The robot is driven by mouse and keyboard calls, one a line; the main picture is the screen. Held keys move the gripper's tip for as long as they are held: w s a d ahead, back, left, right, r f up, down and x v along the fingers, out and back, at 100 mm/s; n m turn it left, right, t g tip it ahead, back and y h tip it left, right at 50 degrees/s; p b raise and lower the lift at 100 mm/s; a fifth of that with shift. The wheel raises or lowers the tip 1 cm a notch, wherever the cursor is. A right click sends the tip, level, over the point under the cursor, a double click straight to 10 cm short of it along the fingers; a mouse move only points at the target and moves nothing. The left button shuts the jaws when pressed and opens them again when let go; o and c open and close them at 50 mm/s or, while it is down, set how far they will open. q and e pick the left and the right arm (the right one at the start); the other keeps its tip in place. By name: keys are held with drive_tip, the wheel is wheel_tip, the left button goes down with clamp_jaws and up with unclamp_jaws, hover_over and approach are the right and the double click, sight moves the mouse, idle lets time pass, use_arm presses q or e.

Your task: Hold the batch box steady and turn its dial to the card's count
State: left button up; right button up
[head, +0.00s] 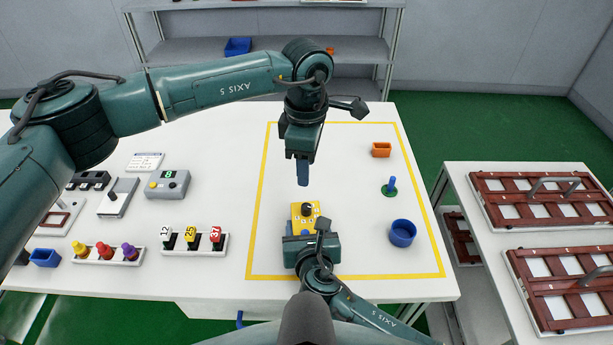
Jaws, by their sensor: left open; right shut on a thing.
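The yellow batch box (296,211) stands on the white table inside the yellow outlined area, with a dark round dial (306,208) on its top. My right gripper (305,230) is shut on the near side of the box and hides part of it. My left gripper (303,183) is open and empty, pointing down above and just behind the box, apart from the dial. A white card (145,162) with small print lies at the back left of the table; I cannot read its text. The dial's setting is too small to read.
To the left are a grey counter (168,184) showing 8, a numbered rack (194,242) and a rack of coloured knobs (106,254).

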use_arm(q)
drive_tip(key=shift+r, duration=0.3)
use_arm(e)
drive_tip(key=o, duration=0.9)
